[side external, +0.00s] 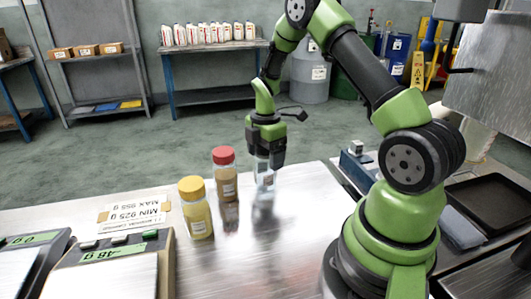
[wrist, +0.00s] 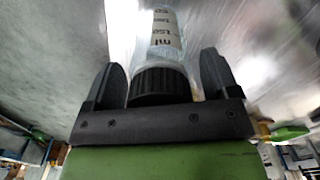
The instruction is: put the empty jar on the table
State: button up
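The empty jar (side external: 265,181) is clear, with a printed label, and sits upright under my gripper at the right of two other jars. Its base is at or very near the metal table (side external: 290,235); I cannot tell whether it touches. In the wrist view the clear body with "ml" print (wrist: 163,35) and the black cap (wrist: 160,85) show between the two fingers. My gripper (side external: 267,150) has its fingers on either side of the jar. Any gap there is narrow, so grip contact is unclear. In the side view the gripper hides the cap.
A red-lidded jar (side external: 226,182) stands close left of the empty jar, with a yellow-lidded jar (side external: 196,211) farther left. Scales (side external: 110,275) and a weight-limit card (side external: 134,214) lie at the left. The front middle of the table is clear.

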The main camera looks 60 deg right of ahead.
notch_tip(320, 180, up, 12)
jog(key=shift+f, duration=0.1)
jog(key=s+a+r+m+t, duration=0.5)
jog(key=s+a+r+m, duration=0.3)
jog(key=a+r+m, duration=0.5)
jog(key=s+a+m, duration=0.1)
jog(key=s+a, duration=0.1)
jog(key=s+a+m+t+y, duration=0.1)
jog(key=s+a+m, duration=0.1)
jog(key=s, duration=0.1)
jog(key=s+a+f+m+t+y, duration=0.1)
jog(key=s, duration=0.1)
jog(key=shift+s+a+f, duration=0.1)
jog(key=shift+s+a, duration=0.25)
jog(key=shift+a, duration=0.05)
